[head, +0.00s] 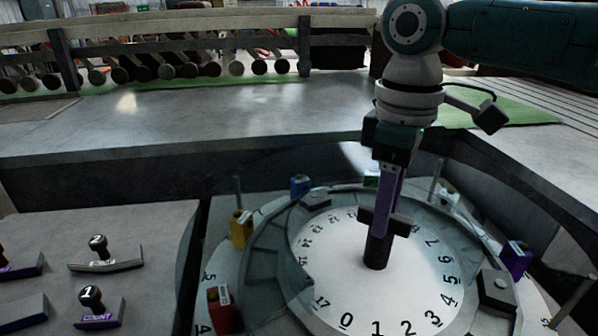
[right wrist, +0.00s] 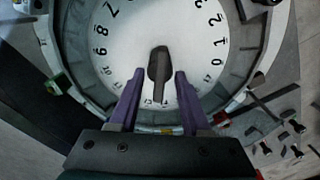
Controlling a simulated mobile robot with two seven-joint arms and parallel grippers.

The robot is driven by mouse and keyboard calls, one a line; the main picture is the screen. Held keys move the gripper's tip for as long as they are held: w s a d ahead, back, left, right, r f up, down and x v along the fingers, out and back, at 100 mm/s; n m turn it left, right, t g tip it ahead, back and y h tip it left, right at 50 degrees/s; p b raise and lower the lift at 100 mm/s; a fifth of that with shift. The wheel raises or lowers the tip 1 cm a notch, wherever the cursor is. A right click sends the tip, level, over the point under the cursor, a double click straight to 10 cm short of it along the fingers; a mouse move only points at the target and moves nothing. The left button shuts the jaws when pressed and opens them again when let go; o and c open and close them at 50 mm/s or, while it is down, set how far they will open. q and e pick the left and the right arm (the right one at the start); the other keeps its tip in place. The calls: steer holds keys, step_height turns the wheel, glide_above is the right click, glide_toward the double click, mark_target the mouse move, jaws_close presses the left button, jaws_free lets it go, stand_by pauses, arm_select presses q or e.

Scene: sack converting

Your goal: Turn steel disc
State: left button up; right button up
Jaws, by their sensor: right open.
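The pale steel disc (head: 335,262) lies flat in a round grey housing, with black numbers around its edge. A dark upright handle (head: 377,252) with a crosspiece stands on it. My right gripper (head: 385,210) points down at the handle, its purple fingers partly overlapping it. In the right wrist view the disc (right wrist: 125,45) fills the upper middle. The two purple fingers of my right gripper (right wrist: 159,78) are apart, with the dark handle (right wrist: 159,66) showing between their tips. I cannot tell whether either finger touches it. My left gripper is not in view.
Coloured blocks, yellow (head: 241,229), red (head: 221,308), blue (head: 300,186) and purple (head: 515,260), stand around the housing. Stamps with black knobs (head: 98,247) lie on the grey surface at left. A wide grey table (head: 200,118) behind is mostly bare.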

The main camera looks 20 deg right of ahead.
steer(key=shift+f, duration=0.15)
jaws_close()
stand_by(1.4)
